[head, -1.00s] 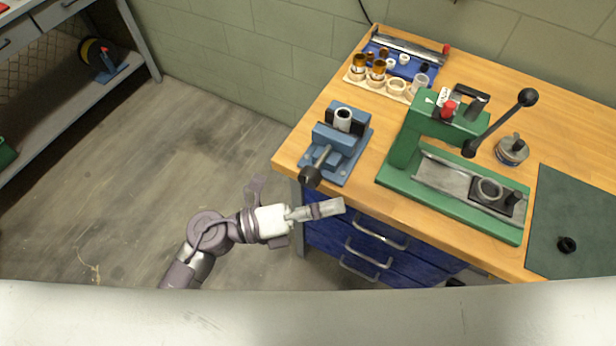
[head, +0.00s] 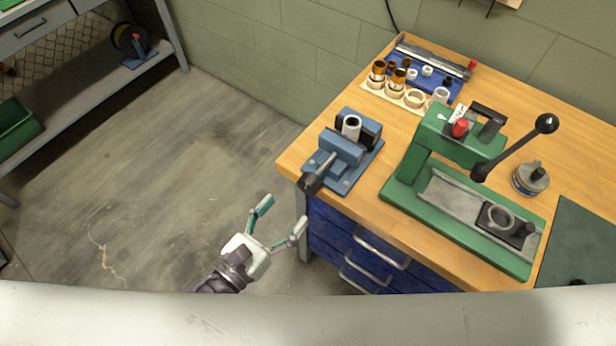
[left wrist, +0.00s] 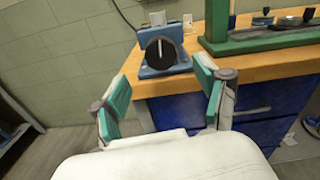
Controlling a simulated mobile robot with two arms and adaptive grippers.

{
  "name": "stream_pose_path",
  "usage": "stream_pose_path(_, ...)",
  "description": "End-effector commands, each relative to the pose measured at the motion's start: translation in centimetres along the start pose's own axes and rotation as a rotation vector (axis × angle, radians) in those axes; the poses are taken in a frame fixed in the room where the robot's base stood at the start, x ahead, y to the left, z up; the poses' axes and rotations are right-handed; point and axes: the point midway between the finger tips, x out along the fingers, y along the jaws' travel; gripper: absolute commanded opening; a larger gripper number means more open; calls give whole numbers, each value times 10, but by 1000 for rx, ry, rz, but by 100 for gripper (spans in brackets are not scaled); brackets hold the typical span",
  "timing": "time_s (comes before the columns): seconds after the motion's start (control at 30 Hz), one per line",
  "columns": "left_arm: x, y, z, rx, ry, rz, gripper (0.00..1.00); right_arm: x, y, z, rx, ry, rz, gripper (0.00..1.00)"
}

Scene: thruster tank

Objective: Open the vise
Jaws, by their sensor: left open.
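The blue vise (head: 345,158) stands on the near left corner of the wooden workbench, with a grey cylinder (head: 351,126) upright between its jaws. Its dark handle (head: 315,180) sticks out over the bench's front edge. In the left wrist view the vise (left wrist: 165,62) is ahead, with its round black handle (left wrist: 160,49) facing me. My left gripper (head: 280,217) is open and empty, in front of and below the handle, apart from it. Its two teal-padded fingers (left wrist: 166,98) spread to either side below the vise in the wrist view. My right gripper is not in view.
A green press (head: 440,170) with a long lever stands right of the vise. Several small containers (head: 400,90) sit behind it. Blue drawers (head: 335,235) with metal handles are under the workbench (head: 295,157). The floor left of the bench is clear.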

Motion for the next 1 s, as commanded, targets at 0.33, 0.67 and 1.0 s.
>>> stream_pose_path(0.33,66,0,2,-2,-1,-1,74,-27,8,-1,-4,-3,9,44)
stream_pose_path(0.67,81,-1,0,-1,1,-2,74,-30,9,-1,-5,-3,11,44)
stream_pose_path(1.0,80,-1,-1,-1,1,-2,44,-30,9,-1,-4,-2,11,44)
